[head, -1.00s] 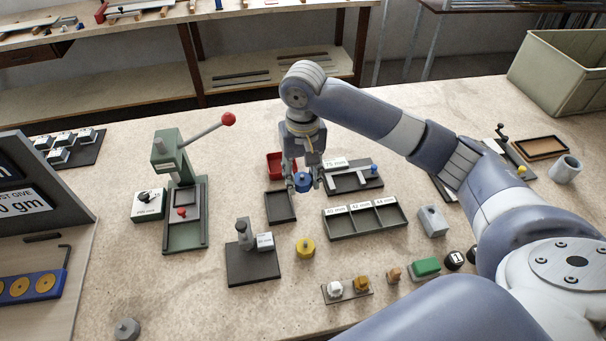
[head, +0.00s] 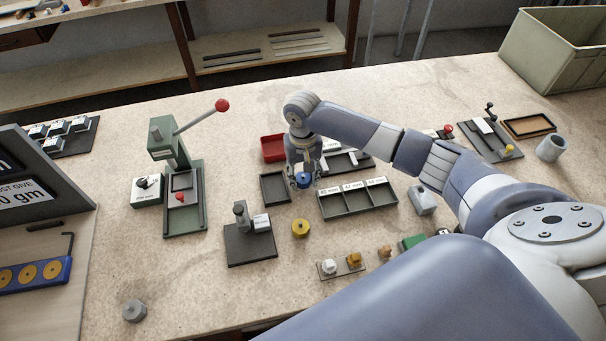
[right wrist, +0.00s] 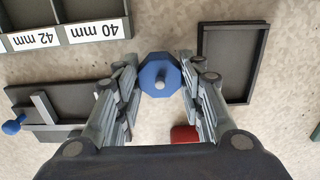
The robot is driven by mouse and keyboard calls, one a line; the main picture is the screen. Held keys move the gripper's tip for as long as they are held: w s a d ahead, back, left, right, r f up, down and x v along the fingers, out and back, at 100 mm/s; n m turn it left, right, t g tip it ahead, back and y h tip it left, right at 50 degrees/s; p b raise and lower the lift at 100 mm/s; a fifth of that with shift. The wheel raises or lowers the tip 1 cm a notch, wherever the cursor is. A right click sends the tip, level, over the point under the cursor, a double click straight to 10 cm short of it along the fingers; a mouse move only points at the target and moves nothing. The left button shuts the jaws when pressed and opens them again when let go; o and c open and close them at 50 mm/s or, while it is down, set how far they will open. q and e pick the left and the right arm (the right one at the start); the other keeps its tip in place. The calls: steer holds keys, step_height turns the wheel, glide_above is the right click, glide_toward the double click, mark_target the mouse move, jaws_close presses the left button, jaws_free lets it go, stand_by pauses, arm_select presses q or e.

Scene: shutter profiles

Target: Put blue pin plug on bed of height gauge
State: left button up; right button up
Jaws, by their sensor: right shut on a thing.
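The blue pin plug (head: 304,181) is between the fingertips of my right gripper (head: 304,183), just right of a small dark tray. In the right wrist view the gripper (right wrist: 161,78) is shut on the plug (right wrist: 150,72), with its grey pin facing the camera. I cannot tell its exact height above the bench. What looks like the height gauge (head: 236,252), a dark plate with an upright grey post and a white-labelled block, stands to the left and nearer. The plug is apart from it. My left gripper is not in view.
The small dark tray (head: 263,189) and a three-bay tray (head: 345,212) flank the gripper. A yellow plug (head: 301,228) stands right of the gauge. A green lever press (head: 199,222) is at left. A red tray (head: 269,157) lies behind. The front-left bench is mostly clear.

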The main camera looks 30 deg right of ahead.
steer(key=shift+f, duration=0.45)
steer(key=o, duration=0.8)
steer(key=shift+f, duration=0.1)
